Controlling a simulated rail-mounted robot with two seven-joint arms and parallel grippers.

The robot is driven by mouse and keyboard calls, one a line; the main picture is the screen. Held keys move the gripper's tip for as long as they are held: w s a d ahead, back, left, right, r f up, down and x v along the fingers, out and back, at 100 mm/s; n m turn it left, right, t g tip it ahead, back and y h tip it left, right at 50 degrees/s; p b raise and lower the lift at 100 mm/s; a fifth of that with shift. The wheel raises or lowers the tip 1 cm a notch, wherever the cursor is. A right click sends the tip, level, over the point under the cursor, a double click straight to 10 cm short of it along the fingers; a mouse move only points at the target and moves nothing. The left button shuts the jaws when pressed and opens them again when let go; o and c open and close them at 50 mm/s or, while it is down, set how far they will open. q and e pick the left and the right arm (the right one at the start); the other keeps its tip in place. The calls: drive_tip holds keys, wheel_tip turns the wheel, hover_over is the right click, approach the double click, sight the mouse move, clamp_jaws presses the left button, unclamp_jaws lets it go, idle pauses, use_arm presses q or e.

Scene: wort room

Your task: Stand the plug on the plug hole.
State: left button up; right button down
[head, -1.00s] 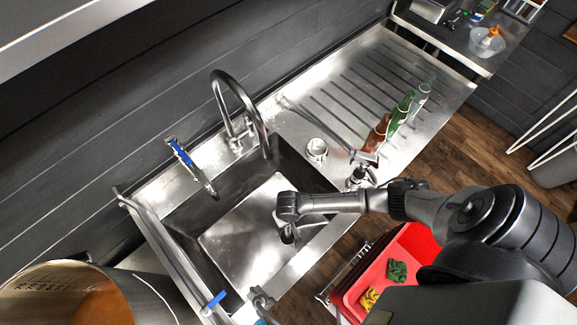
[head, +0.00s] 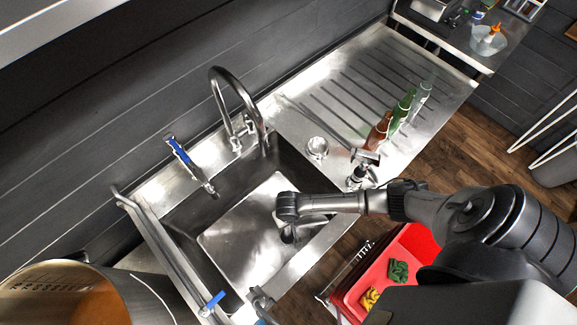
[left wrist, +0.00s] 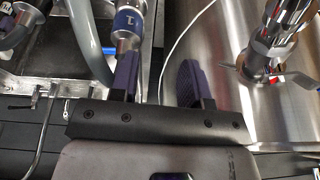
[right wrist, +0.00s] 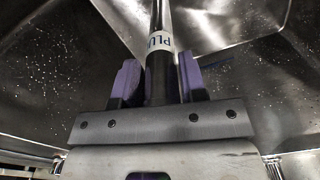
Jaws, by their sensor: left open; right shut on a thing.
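The plug (right wrist: 160,42) is a dark and shiny upright tube with a white label reading "PLU" in the right wrist view. My right gripper (right wrist: 158,78) is shut on it, one purple finger pad on each side. In the head view my right gripper (head: 288,236) points down into the steel sink basin (head: 240,245), near its right side. The plug hole is not clearly seen; the arm and the plug hide that part of the basin floor. The plug's lower end cannot be made out. My left gripper (left wrist: 158,78) is open in the left wrist view and does not show in the head view.
A tall curved tap (head: 222,90) stands behind the basin. A blue-handled tool (head: 182,155) lies at the back rim. Bottles (head: 403,105) stand on the drainer at right. A red tray (head: 420,245) sits below. A blue-banded metal fitting (left wrist: 128,20) is close beside a left finger.

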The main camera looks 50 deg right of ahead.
drive_tip(key=shift+f, duration=0.75)
idle(0.3)
drive_tip(key=shift+f, duration=0.15)
idle(0.4)
drive_tip(key=shift+f, duration=0.25)
idle(0.3)
drive_tip(key=c, duration=0.8)
unclamp_jaws()
drive_tip(key=shift+c, duration=0.2)
drive_tip(key=shift+o, duration=1.2)
